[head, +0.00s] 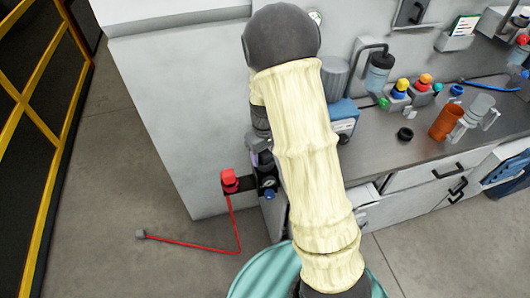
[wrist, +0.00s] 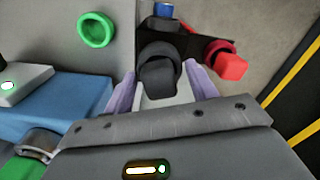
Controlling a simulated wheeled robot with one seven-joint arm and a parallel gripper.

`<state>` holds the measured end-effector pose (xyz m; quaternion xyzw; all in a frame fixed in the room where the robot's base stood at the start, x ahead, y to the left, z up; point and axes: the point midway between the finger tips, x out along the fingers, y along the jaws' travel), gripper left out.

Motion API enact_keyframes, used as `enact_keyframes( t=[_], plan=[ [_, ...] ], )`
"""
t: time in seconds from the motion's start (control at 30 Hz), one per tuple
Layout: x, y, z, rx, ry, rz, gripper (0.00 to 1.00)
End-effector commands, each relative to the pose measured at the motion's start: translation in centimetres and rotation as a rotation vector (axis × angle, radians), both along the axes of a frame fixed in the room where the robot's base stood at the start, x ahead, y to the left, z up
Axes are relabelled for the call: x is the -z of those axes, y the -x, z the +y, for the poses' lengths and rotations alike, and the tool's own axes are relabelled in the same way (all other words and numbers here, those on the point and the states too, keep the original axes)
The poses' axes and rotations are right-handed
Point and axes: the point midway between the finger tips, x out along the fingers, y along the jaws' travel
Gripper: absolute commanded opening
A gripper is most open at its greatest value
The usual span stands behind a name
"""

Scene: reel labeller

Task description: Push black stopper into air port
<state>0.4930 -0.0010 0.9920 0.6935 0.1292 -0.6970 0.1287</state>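In the wrist view, a black stopper-like piece (wrist: 157,78), with a round back and a blocky front, sits at the black panel (wrist: 190,42). My gripper (wrist: 160,72) has its two pale purple fingers spread on either side of this piece. A gap shows at the right finger; contact on the left is hard to judge. The air port is not visible; it may be hidden behind the black piece. In the head view, my arm covers most of the gripper beside the panel (head: 238,185) at the cabinet's end.
A red fitting (head: 229,180) with a red hose (head: 190,245) and a blue fitting (head: 269,194) are close by. A green ring (wrist: 97,29) is at upper left in the wrist view. The bench (head: 375,155) holds a black ring (head: 405,134) and an orange cup (head: 446,122).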

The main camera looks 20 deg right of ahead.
Motion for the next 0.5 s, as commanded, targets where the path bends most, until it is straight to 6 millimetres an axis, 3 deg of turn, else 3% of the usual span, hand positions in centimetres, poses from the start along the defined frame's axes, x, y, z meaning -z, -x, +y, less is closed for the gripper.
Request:
enact_keyframes(
  t=[0.3,0.5],
  plan=[
    [-0.4,-0.1,0.0,0.000,0.000,-0.004,0.57],
    [-2.5,-0.2,0.0,-0.001,0.000,-0.009,0.57]
  ],
)
